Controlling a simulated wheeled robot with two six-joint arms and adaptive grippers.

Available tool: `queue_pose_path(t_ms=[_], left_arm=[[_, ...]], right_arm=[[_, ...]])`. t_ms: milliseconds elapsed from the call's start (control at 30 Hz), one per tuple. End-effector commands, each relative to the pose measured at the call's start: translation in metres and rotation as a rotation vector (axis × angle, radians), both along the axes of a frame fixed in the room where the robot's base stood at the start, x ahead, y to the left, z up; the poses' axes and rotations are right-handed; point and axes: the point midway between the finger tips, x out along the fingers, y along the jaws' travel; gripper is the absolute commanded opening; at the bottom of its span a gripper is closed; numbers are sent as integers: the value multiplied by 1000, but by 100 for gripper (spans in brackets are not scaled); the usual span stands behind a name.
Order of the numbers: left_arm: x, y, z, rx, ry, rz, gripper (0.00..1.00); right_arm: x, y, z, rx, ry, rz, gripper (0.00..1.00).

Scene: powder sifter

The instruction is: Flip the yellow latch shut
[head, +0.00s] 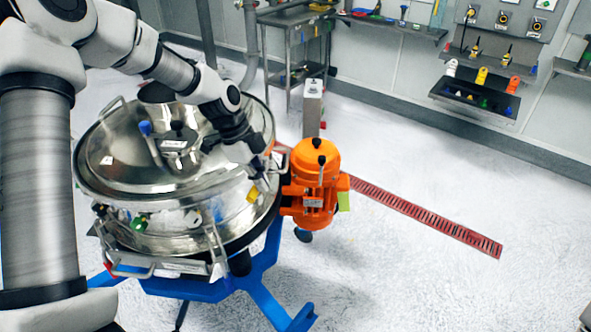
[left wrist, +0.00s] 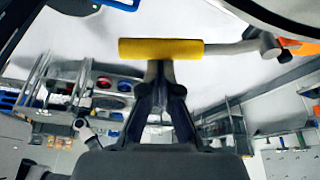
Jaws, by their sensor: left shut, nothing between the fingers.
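The yellow latch (head: 252,194) is on the right side of the round steel sifter (head: 185,225), near the rim. In the left wrist view its yellow grip (left wrist: 160,48) lies crosswise at the top, with a grey metal arm (left wrist: 235,47) running right to a pivot. My left gripper (head: 259,181) is at the latch in the head view. In the left wrist view its closed fingertips (left wrist: 160,66) meet the lower edge of the yellow grip in the picture. They are not around it, and I cannot tell whether they touch it. My right gripper is out of view.
An orange motor (head: 316,185) stands close to the right of the sifter, on a blue frame (head: 265,290). A steel handle (head: 217,245) and a green-knobbed fitting (head: 139,223) are on the sifter's front. The floor at right is open around a red drain grate (head: 425,215).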

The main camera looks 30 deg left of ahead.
Motion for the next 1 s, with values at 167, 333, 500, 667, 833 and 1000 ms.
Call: queue_pose_path(t_ms=[167,333,500,667,833,1000], left_arm=[[-6,14,1,0,0,-145,0],[-9,25,0,0,0,-259,0],[-10,32,0,0,1,-338,0],[-10,36,0,0,0,-376,0],[-11,38,0,0,0,-389,0],[-11,38,0,1,-1,-389,0]], right_arm=[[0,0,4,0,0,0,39],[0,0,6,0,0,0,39],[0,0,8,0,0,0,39],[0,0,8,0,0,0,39],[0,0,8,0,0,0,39],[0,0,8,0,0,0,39]])
